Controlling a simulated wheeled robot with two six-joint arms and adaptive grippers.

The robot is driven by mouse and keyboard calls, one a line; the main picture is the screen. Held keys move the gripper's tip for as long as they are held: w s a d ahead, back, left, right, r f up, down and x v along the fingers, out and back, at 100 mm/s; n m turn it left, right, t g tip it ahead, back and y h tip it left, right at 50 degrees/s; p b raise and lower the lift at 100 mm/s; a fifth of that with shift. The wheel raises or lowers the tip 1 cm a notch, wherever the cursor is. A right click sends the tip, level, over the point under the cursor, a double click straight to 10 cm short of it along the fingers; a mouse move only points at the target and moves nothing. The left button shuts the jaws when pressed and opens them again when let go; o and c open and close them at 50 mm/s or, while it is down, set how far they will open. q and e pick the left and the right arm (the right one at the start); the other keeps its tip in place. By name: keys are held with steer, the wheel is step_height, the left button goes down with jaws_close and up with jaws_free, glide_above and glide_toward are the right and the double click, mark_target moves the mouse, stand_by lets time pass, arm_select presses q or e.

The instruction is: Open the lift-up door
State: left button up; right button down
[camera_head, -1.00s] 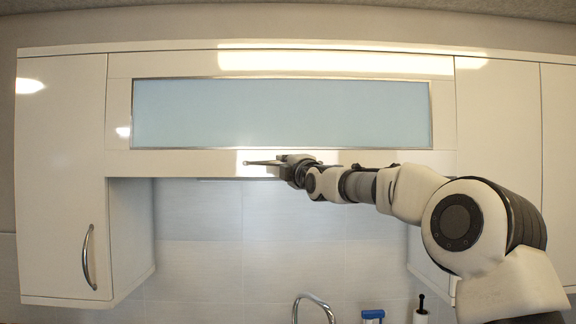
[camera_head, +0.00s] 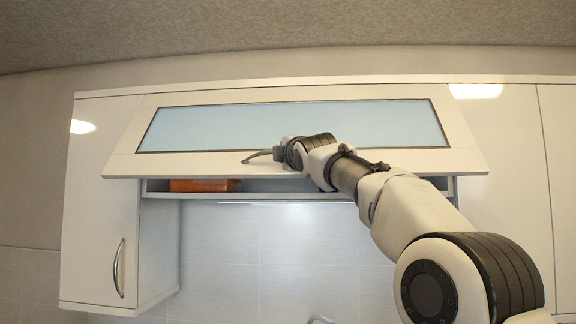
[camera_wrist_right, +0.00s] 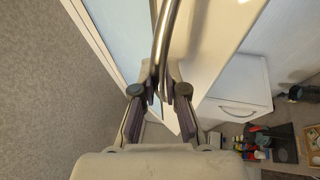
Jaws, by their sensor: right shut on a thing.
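The lift-up door (camera_head: 225,164) is a white-framed panel with a pale blue glass pane (camera_head: 290,126). It is tilted outward at the bottom, with a dark gap under its lower edge. Its curved metal handle (camera_head: 258,156) sits at the middle of the lower frame. My right gripper (camera_head: 283,152) is at the handle. In the right wrist view the gripper (camera_wrist_right: 160,88) has its two fingers shut around the metal handle bar (camera_wrist_right: 163,40). My arm hides part of the lower frame and opening. My left gripper is not in view.
An orange-red object (camera_head: 202,186) lies inside the opened compartment. A closed white cabinet (camera_head: 100,200) with a curved handle stands at the left, and another closed cabinet (camera_head: 510,170) at the right. The space below the compartment shows tiled wall (camera_head: 270,240).

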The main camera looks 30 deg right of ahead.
steer(key=shift+w+d, duration=0.15)
steer(key=c, duration=1.4)
jaws_free()
steer(key=shift+o, duration=1)
steer(key=shift+w+f, duration=0.25)
steer(key=shift+w, duration=0.05)
steer(key=v, duration=0.7)
steer(key=shift+s, duration=0.3)
steer(key=shift+w, duration=0.1)
